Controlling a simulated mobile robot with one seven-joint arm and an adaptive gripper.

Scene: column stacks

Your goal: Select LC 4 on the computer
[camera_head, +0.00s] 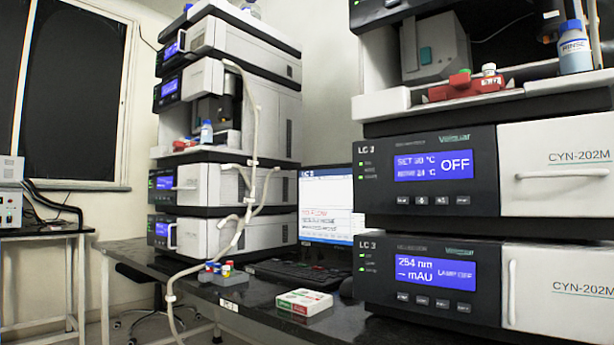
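The computer's monitor (324,212) stands on the dark bench between two instrument stacks. A dark rounded thing, perhaps a mouse (346,288), shows partly beside the near stack. The near stack's lower unit (434,285) and the unit above it (428,172) both seem labelled LC 3. My gripper is not in view.
The far stack (228,185) stands at left with pale tubing (245,190) hanging past the bench edge. A small rack with coloured caps (217,272) and a white-green-red box (304,302) lie near the front edge. A rinse bottle (574,48) stands high at right.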

